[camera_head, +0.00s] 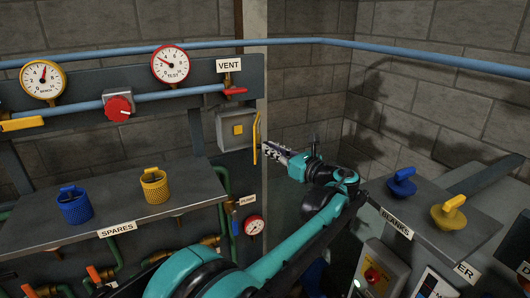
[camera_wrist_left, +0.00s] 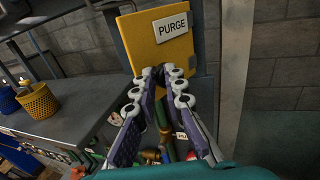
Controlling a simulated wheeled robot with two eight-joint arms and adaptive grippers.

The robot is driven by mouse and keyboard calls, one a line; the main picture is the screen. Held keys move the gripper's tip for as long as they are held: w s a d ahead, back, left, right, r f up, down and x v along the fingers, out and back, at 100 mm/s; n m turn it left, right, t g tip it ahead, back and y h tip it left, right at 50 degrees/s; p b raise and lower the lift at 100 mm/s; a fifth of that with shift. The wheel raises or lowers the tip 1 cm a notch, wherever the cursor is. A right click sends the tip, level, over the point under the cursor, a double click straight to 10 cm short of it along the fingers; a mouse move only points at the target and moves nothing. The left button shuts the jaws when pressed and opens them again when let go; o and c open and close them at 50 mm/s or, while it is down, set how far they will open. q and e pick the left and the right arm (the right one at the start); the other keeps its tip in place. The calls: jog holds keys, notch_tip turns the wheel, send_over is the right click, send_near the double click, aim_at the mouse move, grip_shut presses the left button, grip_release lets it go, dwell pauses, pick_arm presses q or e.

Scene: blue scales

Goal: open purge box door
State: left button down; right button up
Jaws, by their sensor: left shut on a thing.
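The purge box (camera_head: 228,136) is a grey box on the panel under the VENT sign, with a yellow square on its visible face. Its yellow door (camera_head: 256,139) shows nearly edge-on at the box's right side, standing away from it. In the left wrist view the door (camera_wrist_left: 150,50) faces me with its white PURGE label. My left gripper (camera_head: 270,150) reaches the door from the right. In the left wrist view its fingers (camera_wrist_left: 163,78) are shut at the door's lower edge; the exact grip is hidden between them. My right gripper is not in view.
A SPARES shelf (camera_head: 110,225) at left holds a blue cup (camera_head: 74,207) and a yellow cup (camera_head: 155,187). A BLANKS shelf (camera_head: 425,222) at right holds blue and yellow plugs. Gauges, pipes and a red valve knob (camera_head: 119,106) line the panel.

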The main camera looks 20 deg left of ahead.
pick_arm(q)
jog(key=shift+w+r, duration=0.4)
jog(key=shift+w, duration=0.1)
jog(key=c, duration=2)
grip_release()
jog(key=o, duration=0.6)
jog(key=shift+w+a+f, duration=0.1)
jog(key=shift+a, duration=0.15)
jog(key=shift+o, duration=1.1)
jog(key=shift+w+a+f, duration=0.3)
jog(key=shift+w+a, duration=0.1)
jog(key=shift+a, duration=0.05)
jog(key=shift+d+f, duration=0.15)
